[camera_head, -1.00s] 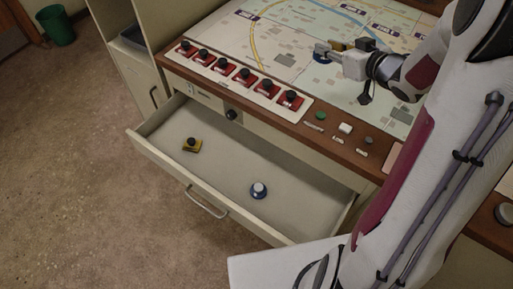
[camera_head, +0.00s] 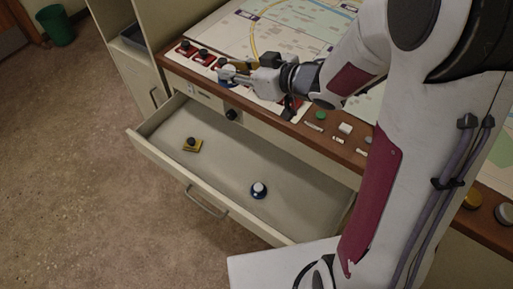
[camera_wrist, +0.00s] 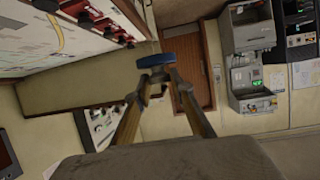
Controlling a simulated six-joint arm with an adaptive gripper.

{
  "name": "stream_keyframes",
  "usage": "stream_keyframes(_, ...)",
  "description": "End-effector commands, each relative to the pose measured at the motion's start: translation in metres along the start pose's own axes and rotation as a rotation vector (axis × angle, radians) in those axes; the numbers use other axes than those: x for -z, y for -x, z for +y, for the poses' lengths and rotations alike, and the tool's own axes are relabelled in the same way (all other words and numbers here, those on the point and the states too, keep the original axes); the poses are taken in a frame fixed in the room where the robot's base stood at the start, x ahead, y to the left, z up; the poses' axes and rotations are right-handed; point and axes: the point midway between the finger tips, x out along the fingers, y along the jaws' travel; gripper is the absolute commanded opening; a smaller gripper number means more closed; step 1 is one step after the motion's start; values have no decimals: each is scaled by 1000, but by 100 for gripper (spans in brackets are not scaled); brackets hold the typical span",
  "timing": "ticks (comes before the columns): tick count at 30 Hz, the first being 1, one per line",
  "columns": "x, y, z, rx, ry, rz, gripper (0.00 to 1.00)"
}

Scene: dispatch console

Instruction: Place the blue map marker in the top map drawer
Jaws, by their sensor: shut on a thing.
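My gripper (camera_head: 232,73) is shut on a blue map marker (camera_head: 228,83) and holds it above the row of red switches at the console's edge. In the wrist view the marker is a blue disc (camera_wrist: 156,60) between the fingertips (camera_wrist: 158,74).
The map (camera_head: 290,35) is partly hidden by my arm. Much of the drawer floor is clear. A green bin (camera_head: 57,28) stands far left.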

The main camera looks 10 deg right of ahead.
Motion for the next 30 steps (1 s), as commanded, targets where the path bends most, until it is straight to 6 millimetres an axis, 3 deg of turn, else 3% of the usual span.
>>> stream_keyframes(7, 4, -9, -36, 59, 25, 0, 0)
stream_keyframes(17, -27, -21, -34, 56, 20, -3, 0)
stream_keyframes(30, -85, -45, -34, 55, 19, -3, 0)
